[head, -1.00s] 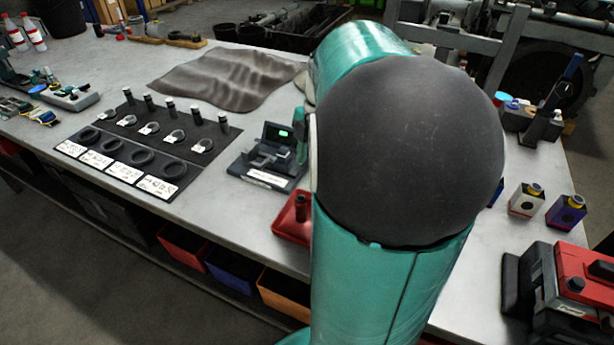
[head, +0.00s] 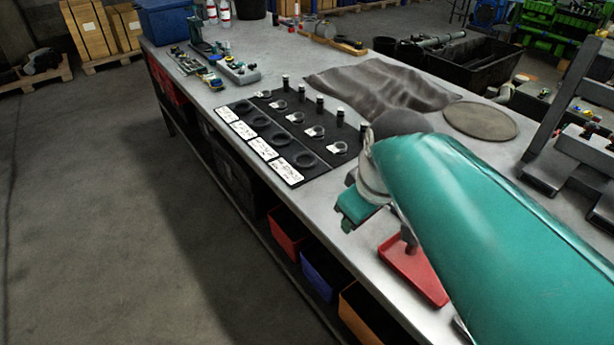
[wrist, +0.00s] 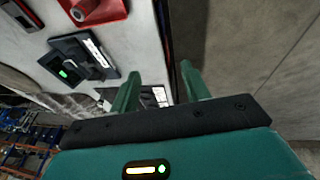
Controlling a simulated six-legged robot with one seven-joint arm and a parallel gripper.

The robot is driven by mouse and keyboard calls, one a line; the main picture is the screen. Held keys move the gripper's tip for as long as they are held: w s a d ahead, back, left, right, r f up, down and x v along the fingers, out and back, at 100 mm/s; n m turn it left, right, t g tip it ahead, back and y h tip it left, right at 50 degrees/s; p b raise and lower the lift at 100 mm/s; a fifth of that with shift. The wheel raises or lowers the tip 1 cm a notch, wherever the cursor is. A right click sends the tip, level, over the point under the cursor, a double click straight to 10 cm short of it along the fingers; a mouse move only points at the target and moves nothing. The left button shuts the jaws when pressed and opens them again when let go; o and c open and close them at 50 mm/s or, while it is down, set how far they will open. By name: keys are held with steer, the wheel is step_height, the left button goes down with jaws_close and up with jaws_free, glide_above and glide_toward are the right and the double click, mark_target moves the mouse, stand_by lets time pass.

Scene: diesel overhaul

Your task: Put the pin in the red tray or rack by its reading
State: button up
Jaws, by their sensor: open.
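My gripper (wrist: 160,72) is open, with nothing between its two green fingers. In the head view my gripper (head: 357,205) hangs by the bench's front edge, between the black rack and the red tray. The black rack (head: 318,172) holds several upright dark pins (head: 320,103) along its back, with rings and white cards in front. The red tray (head: 418,275) lies at the bench edge, partly behind my arm; it also shows in the wrist view (wrist: 112,10) with a dark round post in it. The gauge (wrist: 82,58) has a lit green display, its reading illegible. I cannot tell whether it holds a pin.
A grey cloth (head: 385,85) and a round dark mat (head: 480,122) lie behind the rack. Tools (head: 240,72) lie at the far left. Red, blue and orange bins (head: 318,275) sit below the bench edge. Bare bench remains around the rack.

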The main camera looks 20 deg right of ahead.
steer(key=s+a+m+t, duration=0.1)
steer(key=s+a+m, duration=0.2)
steer(key=a+m, duration=0.1)
steer(key=shift+a+f+m+t, duration=0.3)
steer(key=shift+a+t, duration=0.1)
steer(key=shift+a, duration=0.4)
steer(key=shift+c, duration=0.5)
steer(key=shift+c, duration=0.7)
steer(key=shift+d, duration=0.15)
